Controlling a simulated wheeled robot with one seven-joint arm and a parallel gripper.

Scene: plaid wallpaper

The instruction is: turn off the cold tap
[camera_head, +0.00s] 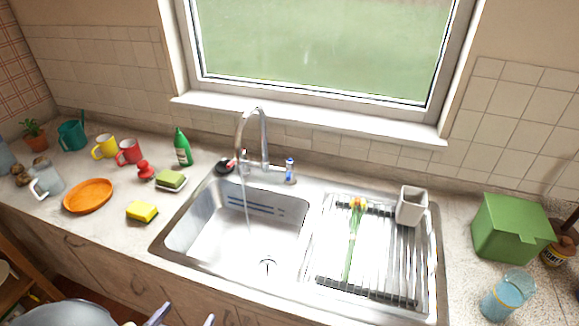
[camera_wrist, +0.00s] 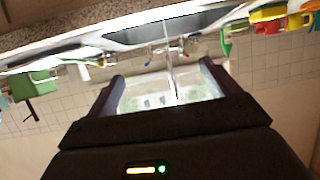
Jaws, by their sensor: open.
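The cold tap (camera_head: 290,168), marked blue, stands at the back rim of the steel sink, right of the tall curved spout (camera_head: 264,135). A thin stream of water (camera_head: 246,205) runs from the spout into the basin (camera_head: 200,240). The red-marked tap (camera_head: 230,163) is left of the spout. My gripper (camera_head: 185,317) shows only its fingertips at the bottom edge, well in front of the sink and apart from the taps. In the wrist view, upside down, my gripper (camera_wrist: 160,85) is open and empty, with the blue tap (camera_wrist: 149,50) small beyond the fingers.
A green bottle (camera_head: 182,147), sponges (camera_head: 142,211) and mugs (camera_head: 128,152) stand left. A green box (camera_head: 510,228) and blue glass (camera_head: 508,294) are far right.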

